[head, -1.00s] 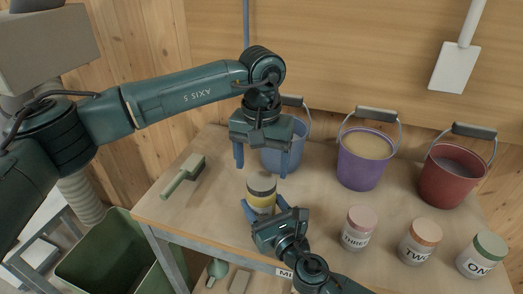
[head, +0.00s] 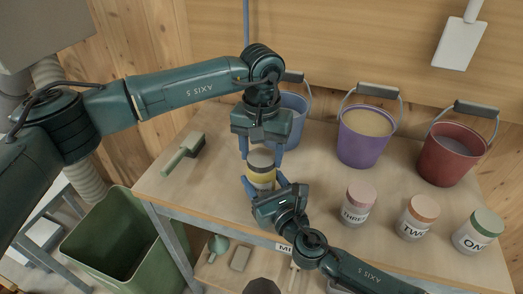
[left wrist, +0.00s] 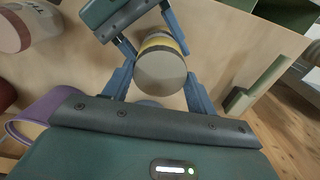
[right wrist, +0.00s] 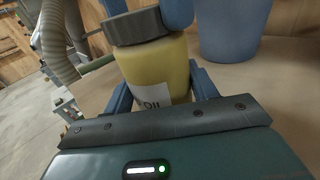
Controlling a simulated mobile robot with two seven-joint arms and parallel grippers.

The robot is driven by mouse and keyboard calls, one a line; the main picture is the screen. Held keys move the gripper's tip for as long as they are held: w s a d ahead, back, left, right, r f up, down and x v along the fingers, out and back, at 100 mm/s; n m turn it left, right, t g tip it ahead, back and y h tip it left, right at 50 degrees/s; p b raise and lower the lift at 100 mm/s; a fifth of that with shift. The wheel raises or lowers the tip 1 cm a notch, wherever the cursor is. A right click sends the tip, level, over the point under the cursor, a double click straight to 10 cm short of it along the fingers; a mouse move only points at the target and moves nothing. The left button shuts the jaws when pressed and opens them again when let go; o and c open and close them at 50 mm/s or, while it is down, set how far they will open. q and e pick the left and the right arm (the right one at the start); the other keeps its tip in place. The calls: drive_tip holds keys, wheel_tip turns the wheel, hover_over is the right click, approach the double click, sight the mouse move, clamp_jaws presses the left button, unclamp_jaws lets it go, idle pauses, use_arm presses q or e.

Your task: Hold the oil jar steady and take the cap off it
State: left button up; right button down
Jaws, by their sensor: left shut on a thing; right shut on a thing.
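The oil jar (head: 262,182) is yellow with a white label and stands upright on the workbench. Its label reads OIL in the right wrist view (right wrist: 158,72). A grey-brown cap (head: 261,158) is on top of the jar; it shows as a round disc in the left wrist view (left wrist: 160,72). My left gripper (head: 261,154) points down from above, shut on the cap with one finger at each side. My right gripper (head: 265,188) comes from the front, shut around the jar's body below the cap. The right fingertips are partly hidden behind the jar.
Blue (head: 292,128), purple (head: 362,150) and red (head: 443,165) buckets stand behind. Jars THREE (head: 357,208), TWO (head: 417,222) and ONE (head: 474,238) stand to the right. A green bin (head: 115,245) is below the bench's left edge.

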use_arm(q)
drive_tip(key=c, duration=0.3)
drive_tip(key=n, duration=1.9)
drive_tip(key=shift+r, duration=0.1)
drive_tip(key=n, duration=0.6)
drive_tip(key=shift+n, duration=0.3)
drive_tip(key=n, duration=0.8)
drive_tip(key=shift+n, duration=0.3)
drive_tip(key=n, duration=0.9)
drive_tip(key=shift+r, duration=0.25)
drive_tip(key=shift+r, duration=0.9)
